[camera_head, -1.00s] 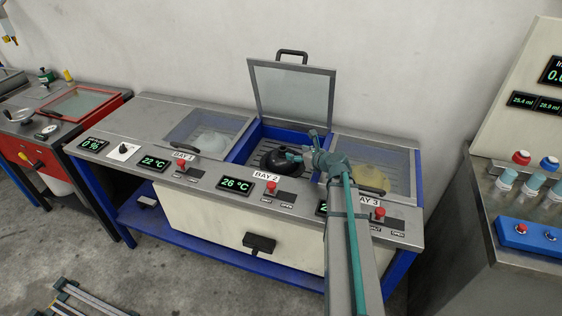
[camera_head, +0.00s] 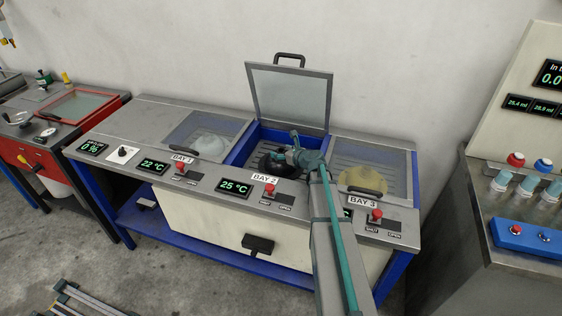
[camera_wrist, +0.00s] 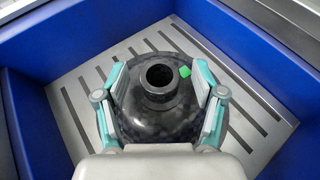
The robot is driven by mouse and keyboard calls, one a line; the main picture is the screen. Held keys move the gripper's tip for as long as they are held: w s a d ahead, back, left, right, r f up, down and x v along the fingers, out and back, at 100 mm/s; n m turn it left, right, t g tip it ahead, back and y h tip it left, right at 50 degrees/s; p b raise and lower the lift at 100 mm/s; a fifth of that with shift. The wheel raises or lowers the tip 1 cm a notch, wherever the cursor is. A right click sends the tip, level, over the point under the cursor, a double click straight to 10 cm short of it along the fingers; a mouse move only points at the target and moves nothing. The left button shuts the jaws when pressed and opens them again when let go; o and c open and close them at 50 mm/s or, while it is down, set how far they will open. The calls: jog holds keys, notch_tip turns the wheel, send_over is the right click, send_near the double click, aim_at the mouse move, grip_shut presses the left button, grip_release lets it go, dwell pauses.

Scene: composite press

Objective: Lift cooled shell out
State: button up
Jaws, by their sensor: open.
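The black shell (camera_wrist: 161,121) is a dome with a round open neck and a small green mark beside it. It sits on the slotted metal floor of the open bay 2. In the head view the shell (camera_head: 268,165) is partly hidden by my arm. My gripper (camera_wrist: 160,78) is open, with one finger on each side of the neck, over the dome. I cannot tell whether the fingers touch it. The bay 2 lid (camera_head: 291,95) stands raised at the back. The bay 2 display (camera_head: 235,188) reads 25 °C.
Blue walls (camera_wrist: 250,60) enclose the bay on its sides. Bay 1 (camera_head: 205,135) on the left and bay 3 (camera_head: 365,180) on the right have closed lids with a pale and a yellowish shape inside. Red buttons line the front panel.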

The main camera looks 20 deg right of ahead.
jog(key=shift+w+f, duration=0.1)
jog(key=shift+w, duration=0.1)
grip_shut()
dwell(0.5)
